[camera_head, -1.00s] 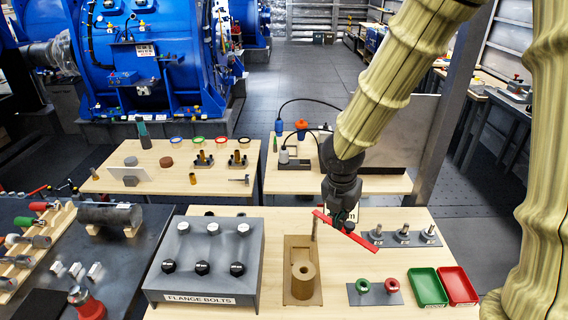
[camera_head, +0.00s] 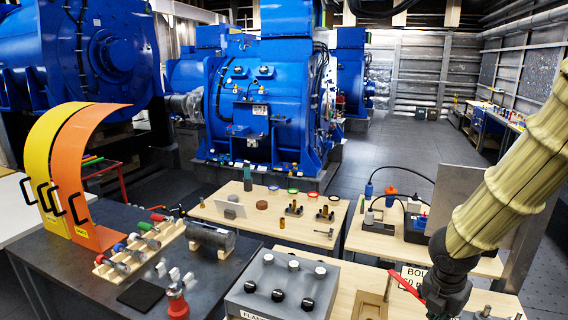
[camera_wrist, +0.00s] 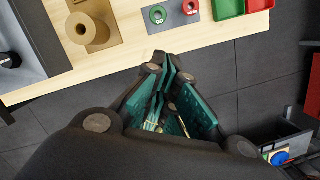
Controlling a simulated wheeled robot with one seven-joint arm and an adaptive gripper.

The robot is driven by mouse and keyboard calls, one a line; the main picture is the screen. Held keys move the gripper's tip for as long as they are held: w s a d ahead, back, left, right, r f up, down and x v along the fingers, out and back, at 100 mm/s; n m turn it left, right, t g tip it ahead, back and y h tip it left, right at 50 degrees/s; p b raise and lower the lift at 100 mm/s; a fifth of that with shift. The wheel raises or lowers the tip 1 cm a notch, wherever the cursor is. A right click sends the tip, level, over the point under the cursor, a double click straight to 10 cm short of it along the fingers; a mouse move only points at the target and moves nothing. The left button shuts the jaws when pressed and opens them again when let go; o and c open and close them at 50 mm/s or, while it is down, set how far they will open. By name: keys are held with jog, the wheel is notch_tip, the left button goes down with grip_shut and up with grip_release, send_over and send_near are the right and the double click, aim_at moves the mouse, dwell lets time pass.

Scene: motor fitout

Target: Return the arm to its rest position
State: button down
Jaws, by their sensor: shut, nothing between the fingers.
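My arm (camera_head: 508,190) comes in from the right side of the head view and reaches down to the near table. My gripper shows in the wrist view (camera_wrist: 168,68), its teal-padded fingers together with nothing between them. There it hangs over the dark floor, just off the front edge of the wooden table (camera_wrist: 140,56). In the head view the dark wrist end (camera_head: 447,285) is at the lower right, and the fingertips are cut off or hidden. A thin red piece (camera_head: 420,286) shows beside it; I cannot tell whether it is attached.
The grey flange bolts box (camera_head: 283,285) stands left. Floor below my gripper is clear.

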jog(key=s+a+f+m+g+y+b, duration=0.15)
jog(key=s+a+f+m, duration=0.3)
jog(key=f, duration=0.55)
jog(key=s+a+f+m+y+b, duration=0.1)
jog(key=s+a+f+m+b, duration=0.3)
jog(key=f, duration=0.6)
jog(key=s+a+f+m+y, duration=0.1)
jog(key=s+a+f+m, duration=0.15)
jog(key=f+m, duration=0.45)
jog(key=s+f+m+b, duration=0.2)
jog(key=s+f+m, duration=0.3)
jog(key=f, duration=0.5)
jog(key=s+f+m+h+b, duration=0.1)
jog(key=s+f+m+b, duration=0.1)
jog(key=s+f+m, duration=0.3)
jog(key=s+f, duration=0.4)
jog(key=f, duration=0.1)
jog(key=shift+s+a, duration=0.35)
